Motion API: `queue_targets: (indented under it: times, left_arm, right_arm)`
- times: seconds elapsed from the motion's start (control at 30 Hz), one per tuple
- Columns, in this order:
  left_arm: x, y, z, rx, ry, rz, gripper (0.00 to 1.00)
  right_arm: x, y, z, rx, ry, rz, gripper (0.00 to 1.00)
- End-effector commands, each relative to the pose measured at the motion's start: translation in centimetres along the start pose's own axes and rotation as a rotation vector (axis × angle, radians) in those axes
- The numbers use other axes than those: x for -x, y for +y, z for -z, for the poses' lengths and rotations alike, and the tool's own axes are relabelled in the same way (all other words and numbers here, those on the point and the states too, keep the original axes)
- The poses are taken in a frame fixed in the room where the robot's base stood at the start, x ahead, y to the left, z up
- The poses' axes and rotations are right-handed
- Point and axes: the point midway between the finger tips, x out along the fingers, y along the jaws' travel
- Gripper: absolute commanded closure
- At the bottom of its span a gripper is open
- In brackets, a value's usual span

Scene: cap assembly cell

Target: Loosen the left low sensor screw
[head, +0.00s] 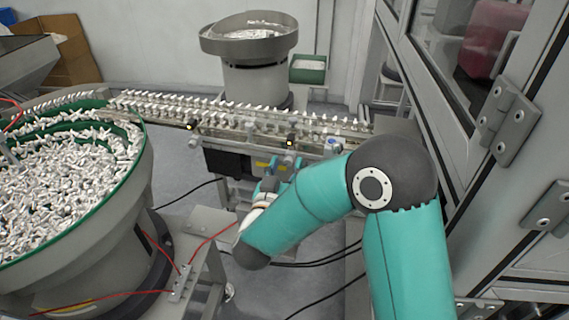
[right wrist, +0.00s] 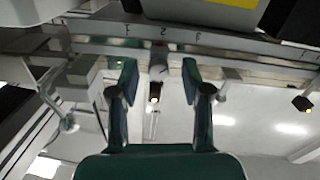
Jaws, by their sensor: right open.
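My right gripper (right wrist: 159,68) is open in the right wrist view, one finger on each side of a small pale screw or knob (right wrist: 158,73). No contact with the fingers is visible. A dark sensor (right wrist: 154,92) with a yellow light shows just below that knob in the picture. In the head view my right gripper (head: 270,183) is partly hidden by its own arm, in front of the conveyor. Two lit sensors, a left one (head: 190,125) and a right one (head: 290,141), stand along the conveyor. I cannot tell which screw is between the fingers. My left gripper is not in view.
The conveyor rail (head: 235,118) carries rows of white parts. A large bowl feeder (head: 110,215) with a green rim stands at left, another feeder (head: 255,75) behind. A glazed machine frame (head: 480,170) closes off the right. In the right wrist view another sensor (right wrist: 303,103) is at right.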

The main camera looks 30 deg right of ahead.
Motion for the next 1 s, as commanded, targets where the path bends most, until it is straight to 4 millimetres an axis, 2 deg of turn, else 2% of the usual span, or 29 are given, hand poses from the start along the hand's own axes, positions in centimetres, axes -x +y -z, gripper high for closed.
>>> queue_targets:
  times: [0.3, 0.37, 0.6, 0.77, 1.0]
  left_arm:
    - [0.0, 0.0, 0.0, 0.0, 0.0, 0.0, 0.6]
    - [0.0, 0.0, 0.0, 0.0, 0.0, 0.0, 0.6]
    - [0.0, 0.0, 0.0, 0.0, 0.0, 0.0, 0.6]
    - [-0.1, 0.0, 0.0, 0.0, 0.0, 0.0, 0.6]
    - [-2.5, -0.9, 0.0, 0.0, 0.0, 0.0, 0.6]
  right_arm:
    - [-0.3, 0.0, -0.1, 0.0, -0.001, 0.0, 0.52]
    - [-0.3, 0.0, -0.1, 0.0, -0.001, 0.0, 0.61]
    - [-0.3, 0.0, -0.1, 0.0, -0.001, 0.0, 1.0]
    - [-0.3, 0.0, -0.1, -0.003, -0.001, 0.0, 1.0]
    - [-0.2, 0.0, -0.6, -0.097, 0.001, -0.001, 1.0]
